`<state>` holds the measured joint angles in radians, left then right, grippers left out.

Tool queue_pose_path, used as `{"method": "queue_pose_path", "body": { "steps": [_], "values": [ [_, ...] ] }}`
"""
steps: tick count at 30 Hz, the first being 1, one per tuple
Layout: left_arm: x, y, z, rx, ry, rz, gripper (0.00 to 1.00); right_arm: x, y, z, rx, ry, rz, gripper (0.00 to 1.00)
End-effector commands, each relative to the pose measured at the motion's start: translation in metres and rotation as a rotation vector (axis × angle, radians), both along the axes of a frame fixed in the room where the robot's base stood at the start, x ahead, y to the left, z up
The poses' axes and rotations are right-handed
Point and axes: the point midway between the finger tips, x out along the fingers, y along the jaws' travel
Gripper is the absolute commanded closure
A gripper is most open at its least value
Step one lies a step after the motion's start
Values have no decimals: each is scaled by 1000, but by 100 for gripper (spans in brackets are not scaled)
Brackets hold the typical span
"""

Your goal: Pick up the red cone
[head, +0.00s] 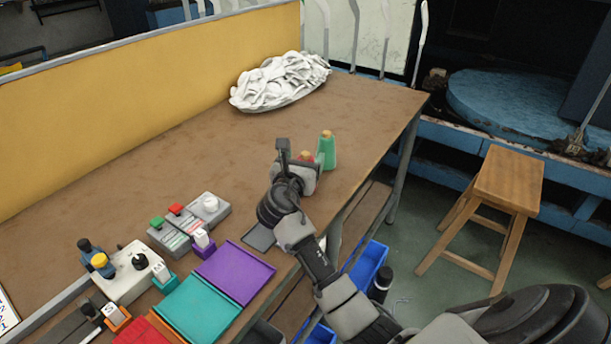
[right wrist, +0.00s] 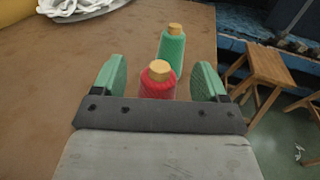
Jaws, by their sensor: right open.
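The red cone (right wrist: 157,83) is a red yarn cone with a tan top. In the right wrist view it stands between the two green-padded fingers of my right gripper (right wrist: 160,80), with gaps on both sides. In the head view only the top of the red cone (head: 306,156) shows behind my right gripper (head: 295,165). The gripper is open. A green cone (head: 326,150) with a tan top stands just beyond it, near the table's right edge; it also shows in the right wrist view (right wrist: 171,50). My left gripper is not in view.
A pile of white socks (head: 280,82) lies at the table's back. Purple (head: 235,275) and teal (head: 200,308) trays and a button box (head: 190,222) are at the front left. A wooden stool (head: 508,180) stands right of the table. The table's middle left is clear.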

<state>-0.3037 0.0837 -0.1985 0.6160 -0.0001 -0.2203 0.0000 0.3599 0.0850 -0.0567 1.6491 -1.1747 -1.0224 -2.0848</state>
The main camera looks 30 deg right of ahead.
Motion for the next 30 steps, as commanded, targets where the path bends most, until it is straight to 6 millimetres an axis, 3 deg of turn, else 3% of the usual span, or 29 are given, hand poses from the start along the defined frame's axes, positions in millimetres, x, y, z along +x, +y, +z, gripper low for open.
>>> {"method": "queue_pose_path", "body": {
  "steps": [4, 12, 25, 30],
  "values": [
    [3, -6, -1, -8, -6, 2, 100, 10, -12, 1, -2, -1, -1, 26],
    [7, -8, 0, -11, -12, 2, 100, 11, -14, 0, 1, -1, 0, 28],
    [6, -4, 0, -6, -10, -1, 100, 11, -13, 0, 0, 0, 0, 94],
    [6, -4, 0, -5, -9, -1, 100, 11, -13, 1, 0, -1, 0, 96]
  ]
}}
